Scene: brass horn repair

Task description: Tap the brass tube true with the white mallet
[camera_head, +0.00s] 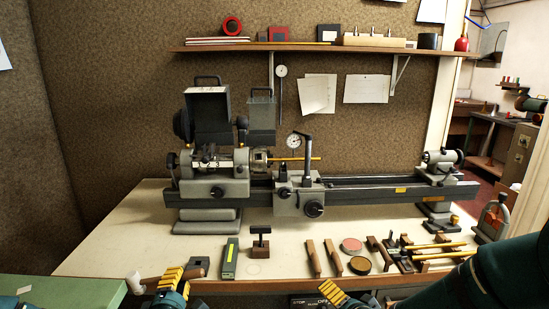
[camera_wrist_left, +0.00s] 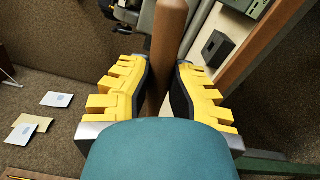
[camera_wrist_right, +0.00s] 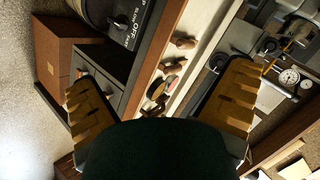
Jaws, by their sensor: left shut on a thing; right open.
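The white mallet's head (camera_head: 134,283) shows at the front left edge of the bench in the head view. My left gripper (camera_head: 182,282) is shut on its brown handle. In the left wrist view the handle (camera_wrist_left: 168,45) stands between the yellow fingers (camera_wrist_left: 165,95); the head is hidden there. A thin brass tube (camera_head: 297,159) sticks out horizontally to the right from the lathe chuck (camera_head: 259,160). My right gripper (camera_head: 335,296) is at the bench's front edge, partly cut off by the frame. In the right wrist view its fingers (camera_wrist_right: 160,100) are wide apart with nothing held.
The lathe (camera_head: 300,195) spans the bench (camera_head: 130,225). A dial gauge (camera_head: 294,141) stands behind the tube. Along the front lie a green-topped block (camera_head: 230,258), wooden-handled tools (camera_head: 313,258), round tins (camera_head: 352,245) and more brass rods on a rack (camera_head: 437,246). The bench's left part is clear.

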